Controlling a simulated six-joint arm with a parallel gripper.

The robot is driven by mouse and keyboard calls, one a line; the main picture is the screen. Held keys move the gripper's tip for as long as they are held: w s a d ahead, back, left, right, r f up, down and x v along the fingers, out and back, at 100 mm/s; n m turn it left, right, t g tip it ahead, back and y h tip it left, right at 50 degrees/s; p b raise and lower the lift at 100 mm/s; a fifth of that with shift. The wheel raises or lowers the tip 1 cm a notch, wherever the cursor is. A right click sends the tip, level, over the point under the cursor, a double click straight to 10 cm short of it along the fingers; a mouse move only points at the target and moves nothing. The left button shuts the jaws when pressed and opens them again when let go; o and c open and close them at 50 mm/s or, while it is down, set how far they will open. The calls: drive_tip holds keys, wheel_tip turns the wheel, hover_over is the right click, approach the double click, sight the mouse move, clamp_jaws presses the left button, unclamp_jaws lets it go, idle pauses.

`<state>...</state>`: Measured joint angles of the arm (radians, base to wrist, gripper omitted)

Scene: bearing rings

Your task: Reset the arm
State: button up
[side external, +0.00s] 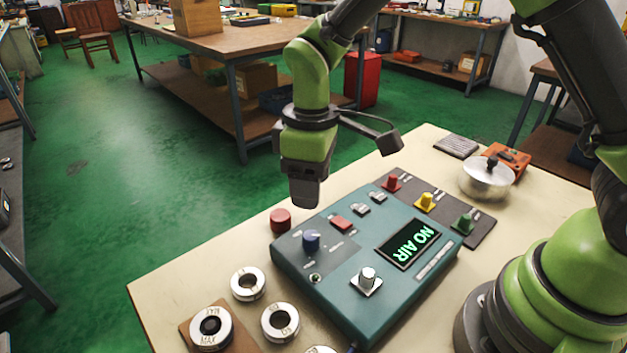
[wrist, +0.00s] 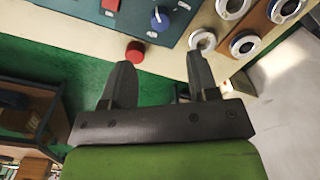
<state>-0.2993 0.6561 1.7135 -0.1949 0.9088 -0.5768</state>
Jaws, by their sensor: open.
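My gripper (side external: 306,192) hangs above the far edge of the table, higher than the teal control box (side external: 305,284) and apart from everything. In the wrist view my gripper (wrist: 158,82) shows two dark fingers spread apart with nothing between them.
Several metal bearing rings (side external: 248,284) lie left of the box, one on a brown block (side external: 191,330). A dark panel (side external: 468,218) with red, yellow and green knobs lies behind the box. A lidded metal bowl (side external: 486,180) and an orange device (side external: 515,160) stand at the right.

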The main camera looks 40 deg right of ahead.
drive_tip(key=s+d+r+m+t+y, duration=0.1)
drive_tip(key=s+d+r+m+t, duration=0.2)
drive_tip(key=r, duration=0.4)
drive_tip(key=s+d+r+m+t, duration=0.1)
drive_tip(key=s+d+r+m, duration=0.2)
drive_tip(key=r, duration=0.4)
drive_tip(key=s+d+r+m+t, duration=0.1)
drive_tip(key=s+m, duration=0.4)
drive_tip(key=s, duration=0.6)
drive_tip(key=shift+s+d+r+t+y, duration=0.25)
drive_tip(key=shift+r+t, duration=0.55)
drive_tip(key=shift+t, duration=0.4)
